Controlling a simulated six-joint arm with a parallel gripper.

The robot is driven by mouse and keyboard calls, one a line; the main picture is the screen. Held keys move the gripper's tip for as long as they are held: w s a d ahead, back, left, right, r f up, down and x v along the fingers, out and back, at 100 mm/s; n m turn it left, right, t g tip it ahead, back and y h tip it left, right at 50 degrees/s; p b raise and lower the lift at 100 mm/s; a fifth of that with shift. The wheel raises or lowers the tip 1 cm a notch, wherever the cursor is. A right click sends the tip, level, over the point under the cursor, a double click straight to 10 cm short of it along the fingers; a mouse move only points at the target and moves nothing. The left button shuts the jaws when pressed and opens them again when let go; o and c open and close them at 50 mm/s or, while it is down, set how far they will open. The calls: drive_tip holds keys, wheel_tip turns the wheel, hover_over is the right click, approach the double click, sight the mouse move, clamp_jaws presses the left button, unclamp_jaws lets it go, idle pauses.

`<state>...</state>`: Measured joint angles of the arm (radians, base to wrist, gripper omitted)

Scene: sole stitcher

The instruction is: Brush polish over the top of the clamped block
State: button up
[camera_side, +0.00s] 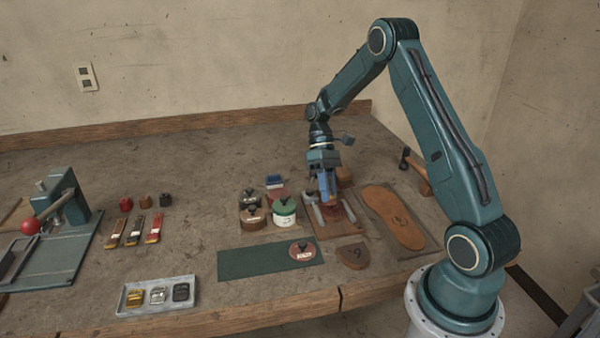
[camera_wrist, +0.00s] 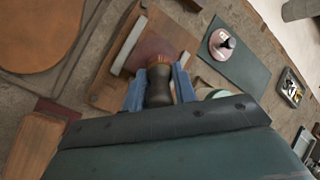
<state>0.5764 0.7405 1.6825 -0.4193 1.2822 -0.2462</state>
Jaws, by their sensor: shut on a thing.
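My gripper (camera_side: 324,190) is shut on a brush and points down over the clamped block. In the wrist view my gripper (camera_wrist: 159,92) has its two blue fingers on either side of the brush's dark handle (camera_wrist: 158,88). The brown bristles (camera_wrist: 160,60) are at or just above the near part of the block's reddish top (camera_wrist: 150,47); I cannot tell whether they touch. The block sits on a wooden board between grey clamp bars, one of which (camera_wrist: 128,47) shows clearly. In the side view the block (camera_side: 337,212) is partly hidden by my gripper.
Several polish tins, one green-lidded (camera_side: 284,207), stand left of the board. A lidded tin (camera_side: 303,252) sits on a green mat (camera_side: 245,262). A leather sole (camera_side: 392,215) lies to the right, with a hammer (camera_side: 416,172) behind. A buckle tray (camera_side: 130,308) is front left.

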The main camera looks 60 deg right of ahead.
drive_tip(key=shift+w+d, duration=0.45)
drive_tip(key=shift+w+d+f, duration=0.3)
drive_tip(key=shift+w+d, duration=0.05)
drive_tip(key=shift+d, duration=0.1)
drive_tip(key=shift+s+a, duration=0.2)
drive_tip(key=shift+a, duration=0.05)
drive_tip(key=shift+s+a+r, duration=0.3)
drive_tip(key=shift+s+a, duration=1.8)
drive_tip(key=shift+a, duration=0.2)
wheel_tip(320, 180, up, 8)
drive_tip(key=shift+w+d, duration=0.1)
